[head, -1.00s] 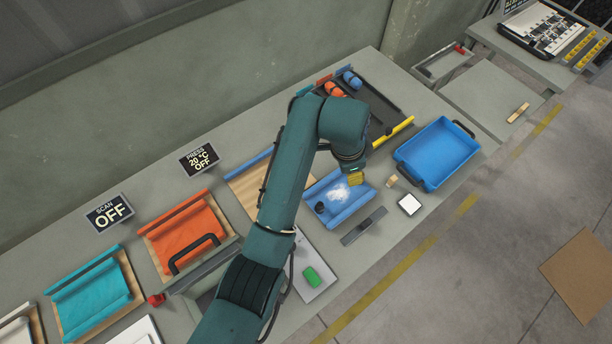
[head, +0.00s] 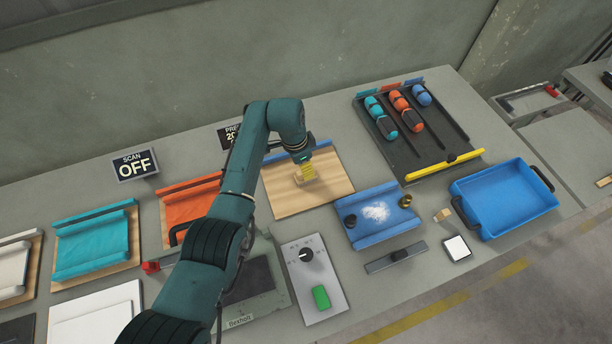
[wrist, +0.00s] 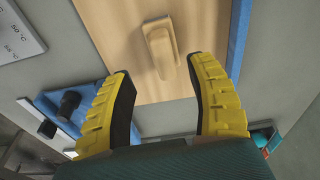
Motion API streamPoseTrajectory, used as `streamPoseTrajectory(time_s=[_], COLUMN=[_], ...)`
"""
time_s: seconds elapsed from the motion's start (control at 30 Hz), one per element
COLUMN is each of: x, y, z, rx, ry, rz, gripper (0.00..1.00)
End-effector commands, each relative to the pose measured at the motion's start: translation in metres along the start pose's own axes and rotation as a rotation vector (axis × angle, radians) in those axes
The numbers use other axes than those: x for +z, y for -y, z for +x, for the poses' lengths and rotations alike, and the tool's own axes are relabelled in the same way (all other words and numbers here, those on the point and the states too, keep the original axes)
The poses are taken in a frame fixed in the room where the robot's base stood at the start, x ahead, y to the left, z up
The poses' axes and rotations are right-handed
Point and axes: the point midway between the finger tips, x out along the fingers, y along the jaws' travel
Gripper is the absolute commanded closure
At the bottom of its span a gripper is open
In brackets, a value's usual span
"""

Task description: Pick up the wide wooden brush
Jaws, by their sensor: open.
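The wide wooden brush (head: 299,180) lies on a light wooden board (head: 285,206), partly hidden behind my gripper in the head view. In the wrist view the brush (wrist: 160,46) is pale wood with a broad end at the top and a rounded handle. My gripper (wrist: 160,72), with yellow ribbed fingers, is open and empty. It points down above the board, close to the brush. The brush lies beyond the fingertips in the wrist view, not between them; the exact height gap cannot be told.
A blue tray (head: 350,237) with white powder and small weights stands right of the board. A blue bin (head: 490,228) and a dark rack (head: 425,158) with colored rollers are farther right. A grey panel (head: 327,268) with knob and green button is in front. An orange sheet (head: 190,205) lies left.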

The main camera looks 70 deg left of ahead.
Motion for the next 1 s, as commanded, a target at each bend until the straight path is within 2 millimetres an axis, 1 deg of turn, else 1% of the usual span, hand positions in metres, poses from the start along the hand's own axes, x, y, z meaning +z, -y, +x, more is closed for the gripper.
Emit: streamPoseTrajectory(time_s=[0.07, 0.2, 0.3, 0.4, 0.6, 0.87, 0.9, 1.0], x=[-0.001, -0.003, -0.003, -0.003, -0.003, -0.003, -0.003, -0.003], y=[0.001, 0.004, 0.004, 0.004, 0.004, 0.004, 0.004, 0.004], z=[0.008, 0.034, 0.049, 0.055, 0.054, 0.054, 0.054, 0.054], rx=[-0.001, 0.001, 0.0, -0.001, -0.002, -0.001, -0.001, -0.001], ry=[0.0, 0.001, 0.0, -0.001, -0.001, -0.001, -0.001, -0.001], rz=[0.001, 0.0, 0.001, 0.001, 0.001, 0.001, 0.001, 0.001], gripper=[0.44, 0.44, 0.44, 0.44, 0.42, 0.92, 1.0, 1.0])
